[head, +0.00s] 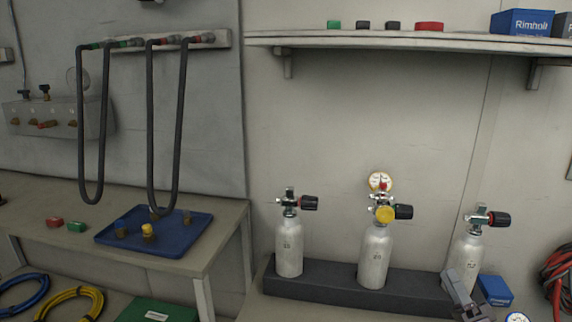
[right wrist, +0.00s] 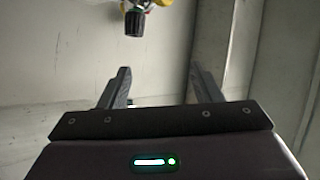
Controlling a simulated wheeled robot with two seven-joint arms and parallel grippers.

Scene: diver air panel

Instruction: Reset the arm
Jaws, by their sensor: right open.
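My right gripper (head: 461,291) is low at the right of the head view, in front of the right-hand silver cylinder (head: 468,254). In the right wrist view its two fingers (right wrist: 157,88) stand apart with nothing between them. A black valve knob (right wrist: 134,22) with a yellow part shows beyond the fingers, apart from them. In the head view the middle cylinder (head: 375,258) carries a gauge (head: 380,181) and a yellow-capped regulator (head: 385,214). The left cylinder (head: 289,248) has a bare valve with a black knob. My left gripper is not in view.
The cylinders stand in a dark rack (head: 325,290). A blue box (head: 496,290) sits beside the right cylinder, close to my right gripper. A shelf (head: 400,40) runs above. At left, a bench holds a blue tray (head: 190,240), with looped black hoses (head: 150,120) above.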

